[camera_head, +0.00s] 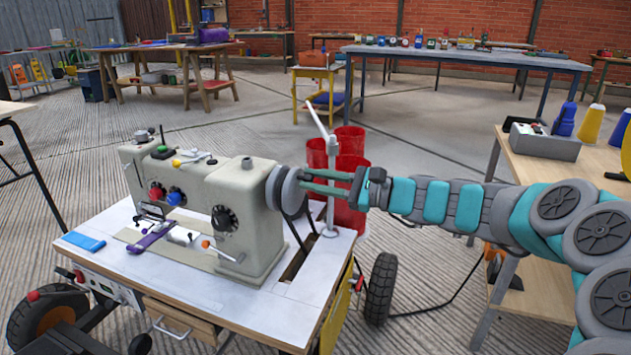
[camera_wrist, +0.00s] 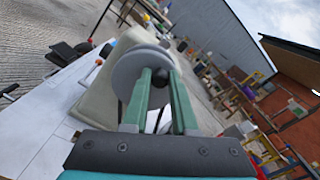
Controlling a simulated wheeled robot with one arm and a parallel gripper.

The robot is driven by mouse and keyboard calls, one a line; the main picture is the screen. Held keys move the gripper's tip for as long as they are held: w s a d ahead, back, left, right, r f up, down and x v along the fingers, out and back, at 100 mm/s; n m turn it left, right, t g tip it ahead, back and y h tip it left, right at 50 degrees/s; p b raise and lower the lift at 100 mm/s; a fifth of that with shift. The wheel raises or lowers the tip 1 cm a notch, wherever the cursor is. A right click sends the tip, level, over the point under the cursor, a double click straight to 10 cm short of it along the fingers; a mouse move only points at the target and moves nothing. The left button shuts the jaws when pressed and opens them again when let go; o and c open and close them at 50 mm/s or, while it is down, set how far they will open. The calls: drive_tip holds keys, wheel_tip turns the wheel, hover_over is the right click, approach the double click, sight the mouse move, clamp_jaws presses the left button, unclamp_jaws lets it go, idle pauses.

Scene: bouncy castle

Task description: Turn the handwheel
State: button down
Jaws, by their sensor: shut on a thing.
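A beige sewing machine (camera_head: 205,195) stands on a white-topped wheeled table (camera_head: 150,275). Its grey round handwheel (camera_head: 288,189) is on the right end of the machine. My gripper (camera_head: 303,180) reaches in from the right, with its green fingers at the handwheel. In the wrist view the handwheel (camera_wrist: 138,68) is a grey disc straight ahead, and the two fingers of my gripper (camera_wrist: 160,80) lie against it. The fingers are shut on the handwheel. The exact contact at the fingertips is partly hidden.
A white upright post (camera_head: 331,190) stands on the table just behind my gripper. Red bins (camera_head: 350,145) stand behind the table. A wooden bench (camera_head: 560,170) with a grey box and cones is at the right. A blue flat item (camera_head: 83,241) lies at the table's left.

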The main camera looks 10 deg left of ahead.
drive_tip(key=c, duration=0.7)
unclamp_jaws()
drive_tip(key=shift+d, duration=0.1)
drive_tip(key=s+d, duration=0.1)
drive_tip(key=d, duration=0.6)
drive_tip(key=shift+d+p, duration=0.25)
drive_tip(key=shift+p, duration=0.05)
